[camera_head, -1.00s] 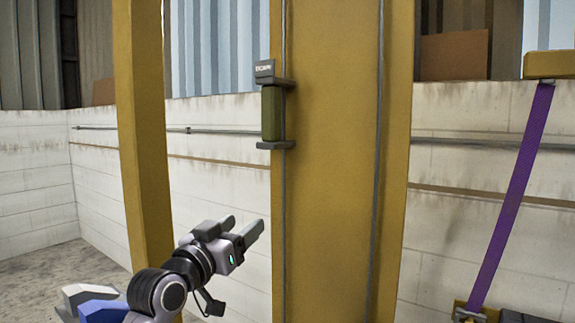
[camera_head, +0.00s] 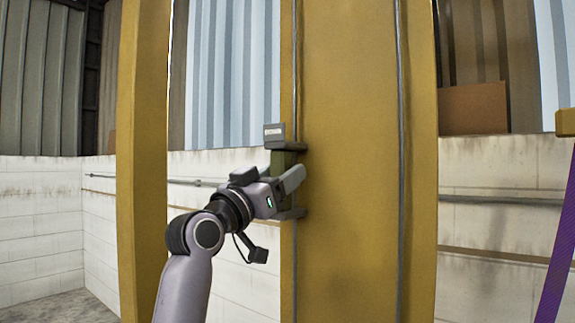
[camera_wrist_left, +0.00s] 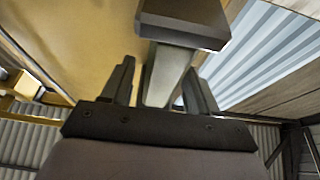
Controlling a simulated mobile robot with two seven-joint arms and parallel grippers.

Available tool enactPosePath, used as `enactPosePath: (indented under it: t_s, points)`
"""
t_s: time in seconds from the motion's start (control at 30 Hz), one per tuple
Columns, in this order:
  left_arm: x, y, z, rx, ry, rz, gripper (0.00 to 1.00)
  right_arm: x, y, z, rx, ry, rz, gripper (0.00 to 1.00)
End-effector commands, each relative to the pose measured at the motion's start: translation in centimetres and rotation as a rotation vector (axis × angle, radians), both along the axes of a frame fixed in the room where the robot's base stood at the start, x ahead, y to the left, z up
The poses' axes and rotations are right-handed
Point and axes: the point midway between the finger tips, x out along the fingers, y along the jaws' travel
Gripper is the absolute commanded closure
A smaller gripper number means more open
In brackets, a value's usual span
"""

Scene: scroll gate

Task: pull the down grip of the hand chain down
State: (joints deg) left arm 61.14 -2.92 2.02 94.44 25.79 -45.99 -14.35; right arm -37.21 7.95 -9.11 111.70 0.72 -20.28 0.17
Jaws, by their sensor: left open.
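The down grip (camera_head: 284,160) is an olive-green handle with grey flanges above and below. It sits on the hand chain (camera_head: 295,265) along the left edge of the yellow post, with a small grey label plate (camera_head: 274,134) at its top. My left gripper (camera_head: 277,178) is open at the grip's height and hides its middle. In the left wrist view the grip's shaft (camera_wrist_left: 167,75) stands between the two open fingers, under a wide flange (camera_wrist_left: 185,22). I cannot tell whether a finger touches it. My right gripper is not in view.
The wide yellow post (camera_head: 350,200) is right beside the grip, with another line (camera_head: 400,150) running down it. A narrower yellow post (camera_head: 142,180) stands to the left. A purple strap (camera_head: 558,240) hangs at the far right. A white block wall is behind.

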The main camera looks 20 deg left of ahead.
Motion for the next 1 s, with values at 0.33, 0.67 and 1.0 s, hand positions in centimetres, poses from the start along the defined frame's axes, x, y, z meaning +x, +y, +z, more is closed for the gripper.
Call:
enactPosePath:
  t_s: [0.33, 0.67, 1.0]
  points:
    - [2.2, -0.8, 1.0, 0.0, -0.001, 0.0, 0.4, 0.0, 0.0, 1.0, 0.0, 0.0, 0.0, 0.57]
    - [2.2, -0.8, 1.0, 0.0, -0.001, 0.0, 0.53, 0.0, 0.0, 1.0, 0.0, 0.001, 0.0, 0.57]
    - [2.3, -0.8, 0.9, 0.001, 0.0, 0.0, 1.0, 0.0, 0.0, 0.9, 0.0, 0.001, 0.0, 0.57]
